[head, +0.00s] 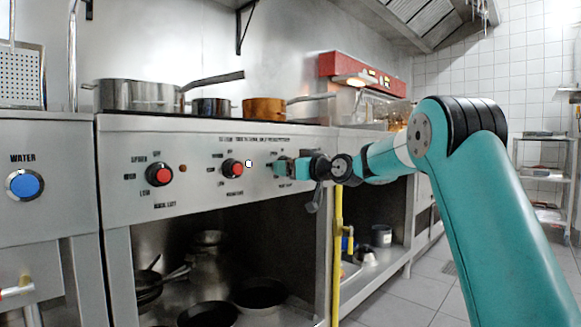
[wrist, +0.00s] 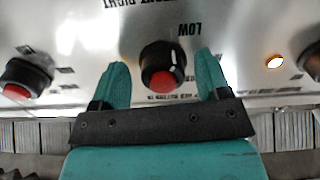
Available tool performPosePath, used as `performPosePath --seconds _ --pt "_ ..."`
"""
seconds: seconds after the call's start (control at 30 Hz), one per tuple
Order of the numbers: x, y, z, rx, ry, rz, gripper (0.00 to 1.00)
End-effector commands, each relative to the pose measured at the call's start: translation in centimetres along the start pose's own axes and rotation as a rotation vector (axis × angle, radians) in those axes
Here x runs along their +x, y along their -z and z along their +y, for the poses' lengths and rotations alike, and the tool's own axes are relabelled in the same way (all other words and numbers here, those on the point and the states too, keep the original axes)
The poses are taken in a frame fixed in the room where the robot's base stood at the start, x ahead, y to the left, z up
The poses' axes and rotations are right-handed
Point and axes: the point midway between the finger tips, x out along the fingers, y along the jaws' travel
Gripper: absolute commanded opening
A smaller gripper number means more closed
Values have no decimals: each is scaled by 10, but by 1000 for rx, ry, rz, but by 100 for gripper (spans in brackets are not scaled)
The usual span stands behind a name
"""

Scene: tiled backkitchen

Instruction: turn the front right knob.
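The front right knob (wrist: 162,68) is black with a red cap and sits on the steel panel. In the wrist view, upside-down lettering beside it reads "LOW" and, partly cut off, "RIGHT". My gripper (wrist: 161,62) is open, with one teal finger on each side of the knob. A gap shows between the knob and each finger, so neither visibly touches it. How deep the fingers reach around it is hard to tell. In the head view my gripper (head: 280,168) is at the right part of the stove panel and hides this knob.
Two other red-capped knobs, the left one (head: 158,174) and the middle one (head: 232,168), are on the panel. Pots, including a copper one (head: 264,108), stand on the stove top. A yellow pipe (head: 338,250) runs down below my gripper. The floor at right is clear.

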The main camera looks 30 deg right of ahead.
Motion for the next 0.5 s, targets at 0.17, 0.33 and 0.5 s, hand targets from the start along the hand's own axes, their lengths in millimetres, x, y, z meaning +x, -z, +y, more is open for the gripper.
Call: performPosePath --seconds 0.17,0.33,0.5 --pt "0 1 -1 0 1 2 69" --pt "-8 2 0 0 1 2 69" --pt "-38 4 1 2 -3 1 69"
